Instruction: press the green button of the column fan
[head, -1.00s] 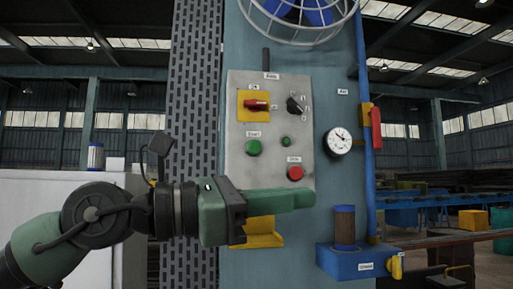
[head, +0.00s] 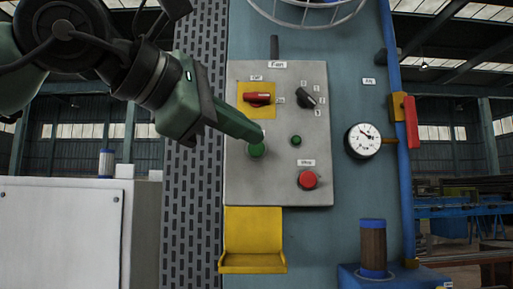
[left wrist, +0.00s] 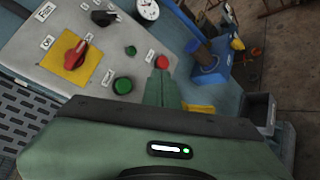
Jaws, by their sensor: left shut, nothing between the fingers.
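The column fan's grey control panel (head: 290,120) faces me on a blue column. Its larger green button (head: 257,150) is at the panel's lower left, and it also shows in the left wrist view (left wrist: 123,86). My left gripper (head: 256,136) comes in from the upper left, shut and empty. In the head view its tip lies just above the green button and hides the label there. In the left wrist view the gripper tip (left wrist: 161,78) is to the right of the button, with a gap in the picture. My right gripper is not in view.
Near the green button are a small green lamp (head: 296,141), a red stop button (head: 308,180), a red switch on yellow (head: 258,99) and a black knob (head: 307,97). A yellow bracket (head: 253,235) is below; a gauge (head: 363,141) and blue pipe (head: 395,150) are right.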

